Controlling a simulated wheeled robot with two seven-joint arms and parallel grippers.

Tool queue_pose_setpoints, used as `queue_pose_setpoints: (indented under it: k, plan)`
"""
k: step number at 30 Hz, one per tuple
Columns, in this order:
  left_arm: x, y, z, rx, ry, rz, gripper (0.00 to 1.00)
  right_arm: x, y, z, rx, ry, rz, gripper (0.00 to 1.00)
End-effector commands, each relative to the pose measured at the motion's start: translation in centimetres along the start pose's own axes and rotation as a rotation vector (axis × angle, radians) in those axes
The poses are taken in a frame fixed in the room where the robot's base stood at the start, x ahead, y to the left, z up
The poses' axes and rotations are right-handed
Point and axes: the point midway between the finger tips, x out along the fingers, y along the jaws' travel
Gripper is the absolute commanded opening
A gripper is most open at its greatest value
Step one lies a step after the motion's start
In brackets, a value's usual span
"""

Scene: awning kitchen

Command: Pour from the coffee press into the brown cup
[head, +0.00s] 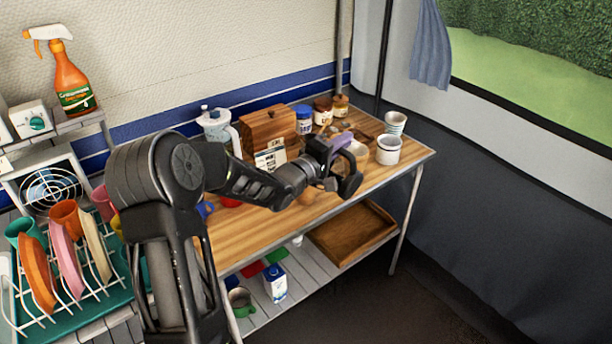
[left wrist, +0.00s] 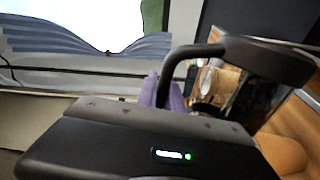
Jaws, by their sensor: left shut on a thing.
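The coffee press (left wrist: 252,98) shows in the left wrist view, with a black lid and black handle and dark contents behind glass. It looks tilted. My left gripper (head: 342,142) is over the right part of the table, its purple fingers (left wrist: 168,92) shut on the press handle. In the head view the press is largely confused with the dark gripper. A brown cup (head: 307,196) stands on the table just below the gripper, partly hidden by it. A brown rounded surface, probably this cup (left wrist: 284,155), shows low right in the left wrist view. My right gripper is not in view.
The wooden table (head: 250,238) holds a white pitcher (head: 216,122), a wooden box (head: 268,128), several jars and white cups (head: 388,151) at its right end. A dish rack (head: 75,290) stands at left. A wooden tray (head: 352,236) lies on the lower shelf.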

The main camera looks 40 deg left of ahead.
Motion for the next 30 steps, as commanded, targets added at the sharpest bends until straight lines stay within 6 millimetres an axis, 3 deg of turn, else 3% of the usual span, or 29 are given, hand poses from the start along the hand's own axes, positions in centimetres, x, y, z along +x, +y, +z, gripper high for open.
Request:
queue_pose_setpoints:
  k: [16, 19, 21, 23, 30]
  plan:
    - [0.0, 0.2, -0.2, -0.015, 0.0, 0.005, 0.0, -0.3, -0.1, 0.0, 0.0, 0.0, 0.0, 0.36]
    - [0.0, -0.9, 1.4, 0.042, -0.003, 0.008, 0.0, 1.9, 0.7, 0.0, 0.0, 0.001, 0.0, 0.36]
    - [0.0, -1.9, 3.5, 0.129, -0.005, 0.009, 0.0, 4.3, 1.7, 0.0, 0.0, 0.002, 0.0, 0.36]
    - [0.0, -2.4, 4.2, 0.203, -0.001, 0.008, 0.0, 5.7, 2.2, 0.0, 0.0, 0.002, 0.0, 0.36]
    - [0.0, -1.5, 4.3, 0.255, 0.001, 0.004, 0.0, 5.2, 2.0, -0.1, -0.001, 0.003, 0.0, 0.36]
